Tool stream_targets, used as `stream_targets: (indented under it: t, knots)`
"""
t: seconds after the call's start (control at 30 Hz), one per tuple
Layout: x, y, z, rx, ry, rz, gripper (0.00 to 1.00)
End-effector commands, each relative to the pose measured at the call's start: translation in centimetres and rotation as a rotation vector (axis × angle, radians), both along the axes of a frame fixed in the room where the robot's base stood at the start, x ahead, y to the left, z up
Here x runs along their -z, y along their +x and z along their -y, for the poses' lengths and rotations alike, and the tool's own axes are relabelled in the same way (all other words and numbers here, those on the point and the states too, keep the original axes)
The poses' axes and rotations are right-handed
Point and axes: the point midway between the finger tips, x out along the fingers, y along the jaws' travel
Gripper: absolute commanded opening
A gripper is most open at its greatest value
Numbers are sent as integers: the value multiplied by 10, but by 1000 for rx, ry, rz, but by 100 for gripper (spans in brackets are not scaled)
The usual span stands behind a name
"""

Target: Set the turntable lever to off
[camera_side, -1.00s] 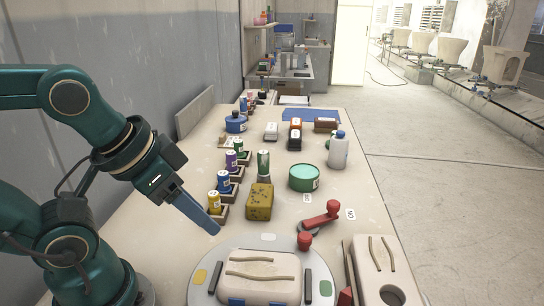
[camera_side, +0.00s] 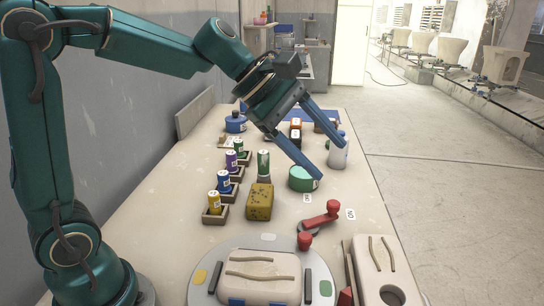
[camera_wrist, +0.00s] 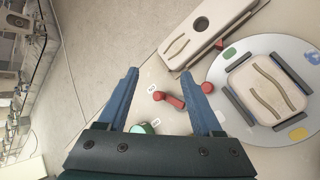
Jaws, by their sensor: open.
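The red turntable lever (camera_side: 322,217) lies on the table behind the turntable, its knob end toward the back right. Two small white labels stand by it, a left one (camera_side: 307,198) and a right one (camera_side: 350,214); their print is too small to read surely. The knob end is nearer the right label. The lever also shows in the wrist view (camera_wrist: 172,101), between and beyond my fingers. The grey turntable (camera_side: 240,243) carries a cream slab mould. My gripper (camera_side: 335,158) is open and empty, above and behind the lever, not touching it.
A yellow sponge block (camera_side: 260,202) and several coloured jars are left of the lever. A red knob (camera_side: 305,241) sits at the turntable's edge. A cream mould (camera_side: 385,275) lies front right.

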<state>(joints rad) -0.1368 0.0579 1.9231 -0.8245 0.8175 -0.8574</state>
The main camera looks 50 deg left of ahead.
Motion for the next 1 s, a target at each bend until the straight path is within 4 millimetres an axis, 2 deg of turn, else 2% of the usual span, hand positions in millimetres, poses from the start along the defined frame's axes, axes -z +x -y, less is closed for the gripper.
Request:
stream_targets:
  t: [0.03, 0.2, 0.37, 0.5, 0.6, 0.77, 1.0]
  knots:
    - [10, 17, -5, -68, -67, -51, 67]
    - [44, 65, -25, -280, -272, -194, 67]
    - [90, 94, -46, -434, -405, -312, 67]
    - [128, 100, -60, -497, -444, -386, 67]
    - [147, 97, -64, -516, -448, -427, 67]
    - [162, 98, -64, -528, -450, -450, 67]
    - [183, 111, -47, -524, -447, -449, 67]
